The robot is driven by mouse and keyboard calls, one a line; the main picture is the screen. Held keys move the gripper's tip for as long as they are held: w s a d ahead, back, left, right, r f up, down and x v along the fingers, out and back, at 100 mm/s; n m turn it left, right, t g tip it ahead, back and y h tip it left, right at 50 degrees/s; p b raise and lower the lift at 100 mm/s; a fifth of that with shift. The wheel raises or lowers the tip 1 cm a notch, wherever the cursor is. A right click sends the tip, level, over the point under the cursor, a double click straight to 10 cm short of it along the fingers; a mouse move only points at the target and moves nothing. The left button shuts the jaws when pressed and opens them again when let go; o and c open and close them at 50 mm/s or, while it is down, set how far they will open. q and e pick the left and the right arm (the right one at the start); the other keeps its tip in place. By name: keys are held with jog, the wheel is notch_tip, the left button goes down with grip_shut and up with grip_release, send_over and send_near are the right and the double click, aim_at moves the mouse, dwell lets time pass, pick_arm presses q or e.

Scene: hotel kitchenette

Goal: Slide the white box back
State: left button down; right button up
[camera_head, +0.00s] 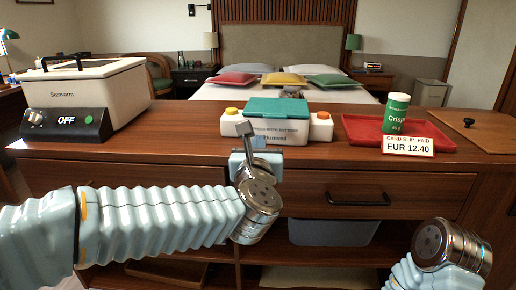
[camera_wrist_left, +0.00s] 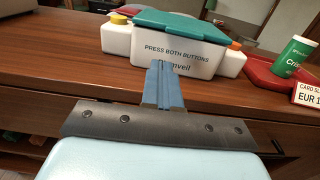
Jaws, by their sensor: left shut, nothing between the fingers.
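The white box (camera_head: 280,137) with a teal lid (camera_head: 279,107) stands near the front edge of the wooden counter. Its front reads "PRESS BOTH BUTTONS", and it has a yellow button (camera_head: 231,111) on the left and an orange one (camera_head: 323,115) on the right. The box also shows in the left wrist view (camera_wrist_left: 176,52). My left gripper (camera_head: 244,130) is shut and empty, in front of the box's left front side; its blue fingers (camera_wrist_left: 162,86) point at the box front. I cannot tell whether they touch it. My right arm shows at the lower right, but its fingers are not visible.
A white Stenvarm cooker (camera_head: 115,90) with an "OFF" panel stands at left. A red tray (camera_head: 362,133) holds a green can (camera_head: 396,113) and a price card (camera_head: 408,145) at right. A wooden board (camera_head: 468,130) lies further right. Clear counter lies left of the box.

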aim_at(262, 125)
pick_arm(q)
jog(key=w+p, duration=0.1)
jog(key=w, duration=0.7)
jog(key=shift+w+p, duration=0.1)
jog(key=shift+p, duration=0.25)
pick_arm(e)
jog(key=shift+s+a+r, duration=0.1)
jog(key=shift+a+r, duration=0.1)
jog(key=shift+r, duration=0.3)
jog(key=shift+s+a+r, duration=0.1)
jog(key=shift+a+r, duration=0.05)
jog(key=shift+r, duration=0.3)
